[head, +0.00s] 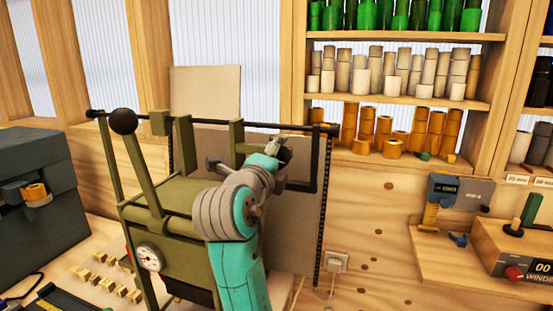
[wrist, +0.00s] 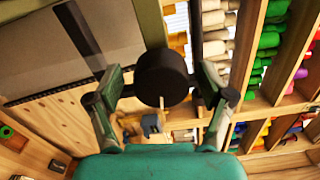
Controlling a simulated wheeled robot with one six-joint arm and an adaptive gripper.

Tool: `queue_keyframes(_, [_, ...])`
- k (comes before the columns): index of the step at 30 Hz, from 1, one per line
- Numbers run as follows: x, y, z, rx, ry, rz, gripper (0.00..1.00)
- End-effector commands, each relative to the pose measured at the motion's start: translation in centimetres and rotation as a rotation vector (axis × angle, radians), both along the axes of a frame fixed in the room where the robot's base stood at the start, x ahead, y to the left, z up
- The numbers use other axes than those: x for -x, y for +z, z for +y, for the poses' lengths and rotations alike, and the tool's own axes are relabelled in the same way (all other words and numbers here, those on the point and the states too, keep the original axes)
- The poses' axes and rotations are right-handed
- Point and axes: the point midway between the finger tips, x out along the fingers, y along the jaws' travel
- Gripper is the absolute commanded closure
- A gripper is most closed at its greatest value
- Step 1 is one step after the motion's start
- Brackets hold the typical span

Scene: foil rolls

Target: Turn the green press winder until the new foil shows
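The green press (head: 175,195) stands on the bench left of centre in the head view, with a ball-topped lever (head: 123,121) and a black bar along its top. A black cranked handle (head: 316,170) hangs at its right end; I take it for the winder. A dull brown-grey sheet (head: 310,225) with a dark dotted edge hangs behind it. My gripper (head: 280,150) is by the crank, partly hidden by my wrist. In the wrist view a round black knob (wrist: 162,78) sits between my spread fingers (wrist: 163,92); I cannot tell whether they touch it.
Shelves (head: 400,95) with green, cream and orange rolls fill the wall at the back right. A dark box (head: 35,205) with an orange roll stands at the left. Small brass blocks (head: 105,275) lie on the bench. A winding unit (head: 515,250) and a socket (head: 337,262) are at the right.

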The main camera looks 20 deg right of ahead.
Motion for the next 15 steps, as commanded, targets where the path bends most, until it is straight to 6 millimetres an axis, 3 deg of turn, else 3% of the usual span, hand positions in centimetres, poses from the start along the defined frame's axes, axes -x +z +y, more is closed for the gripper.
queue_keyframes(9, [0.3,0.1,0.3,0.0,0.002,-0.002,0.19])
queue_keyframes(15, [2.5,0.0,2.0,0.001,0.004,-0.001,0.19])
